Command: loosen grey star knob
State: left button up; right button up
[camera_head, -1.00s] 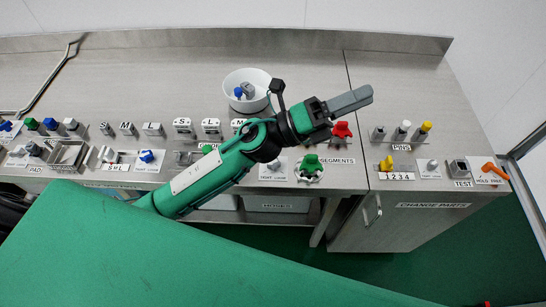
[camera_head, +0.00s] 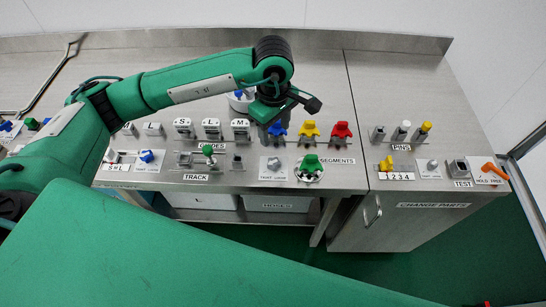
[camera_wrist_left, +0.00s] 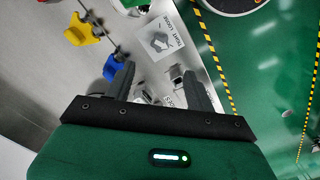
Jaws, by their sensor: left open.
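The grey star knob (camera_head: 274,163) sits on a white plate marked TIGHT and LOOSE, at the bench's front edge. It also shows in the left wrist view (camera_wrist_left: 158,41), beyond my fingertips and apart from them. My left gripper (camera_head: 269,132) points down over the bench, just behind the knob in the head view and beside the blue segment piece. In the left wrist view its two dark fingers (camera_wrist_left: 159,80) are spread with nothing held between them. My right gripper is not in view.
Blue (camera_head: 279,129), yellow (camera_head: 309,131) and red (camera_head: 341,131) segment pieces stand behind and right of the knob. A green knob (camera_head: 311,162) is right beside it. The TRACK fixture (camera_head: 208,158) is to its left. My left arm mostly hides a white bowl.

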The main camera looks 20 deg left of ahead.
aim_at(273, 161)
pick_arm(q)
jog(key=f+p, duration=0.1)
jog(key=f, duration=0.3)
jog(key=f+p, duration=0.1)
jog(key=f, duration=0.3)
jog(key=f+p, duration=0.2)
jog(key=f, duration=0.2)
jog(key=shift+a+f, duration=0.25)
jog(key=shift+f, duration=0.1)
jog(key=shift+w+f, duration=0.1)
jog(key=shift+f, duration=0.4)
jog(key=c, duration=1)
